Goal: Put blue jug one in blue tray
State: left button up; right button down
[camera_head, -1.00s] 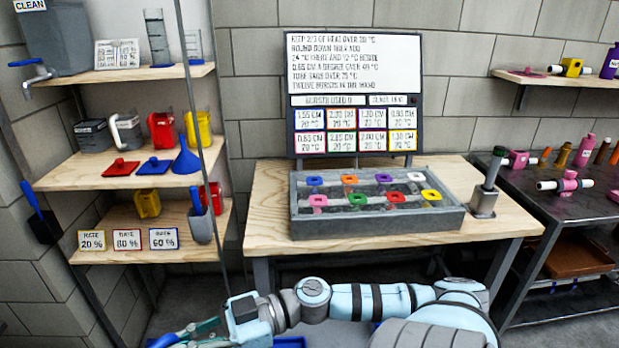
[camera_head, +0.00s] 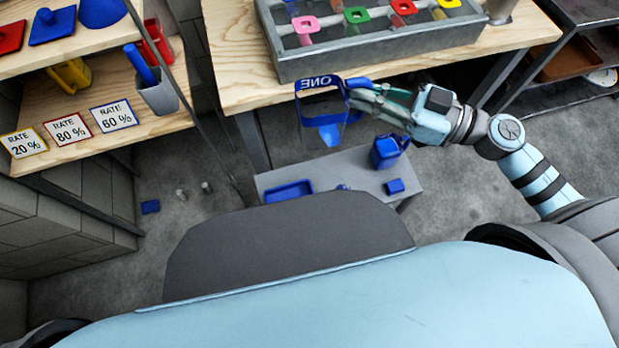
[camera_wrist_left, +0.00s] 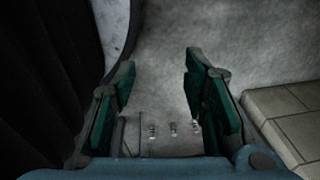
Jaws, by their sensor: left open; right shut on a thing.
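Blue jug one (camera_head: 318,84), with ONE in pale letters on its blue band, is in the head view below the workbench's front edge. My right gripper (camera_head: 364,97) is shut on it at its right side and holds it in the air. The blue tray (camera_head: 288,192) lies on a low grey bench, below and left of the jug, clearly apart from it. Its inside looks empty. My left gripper (camera_wrist_left: 160,68) is open and empty in the left wrist view, above grey floor; the head view does not show it.
Another blue jug (camera_head: 386,152) and a small blue piece (camera_head: 394,186) are on the right of the low grey bench (camera_head: 345,165). The wooden workbench (camera_head: 240,85) and its grey crate (camera_head: 370,52) are above. Shelves (camera_head: 130,105) stand at the left.

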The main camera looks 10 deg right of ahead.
pick_arm(q)
notch_tip(320, 180, down, 19)
jog(key=a+b, duration=0.3)
jog(key=b, duration=1.5)
jog(key=w+d+t+b, duration=0.1)
jog(key=w+d+b, duration=0.1)
jog(key=w, duration=0.4)
jog(key=w+d+n+t+b, duration=0.1)
jog(key=w+d+b, duration=0.1)
jog(key=w, duration=0.4)
jog(key=shift+f+t+b, duration=0.25)
jog(key=shift+t+b, duration=0.05)
jog(key=shift+b, duration=0.45)
pick_arm(e)
jog(key=w+a+f, duration=0.1)
jog(key=a+f, duration=0.1)
jog(key=f, duration=1.2)
jog(key=w+a+f, duration=0.1)
jog(key=a+f, duration=0.2)
jog(key=f, duration=1.2)
jog(key=w+a+f+n+g, duration=0.1)
jog(key=a+f, duration=0.1)
jog(key=f, duration=1.2)
jog(key=shift+a+f+y, duration=0.25)
jog(key=shift+f+y, duration=0.15)
pick_arm(q)
jog(key=shift+w, duration=0.1)
pick_arm(e)
jog(key=shift+w+f, duration=0.1)
jog(key=shift+f, duration=0.05)
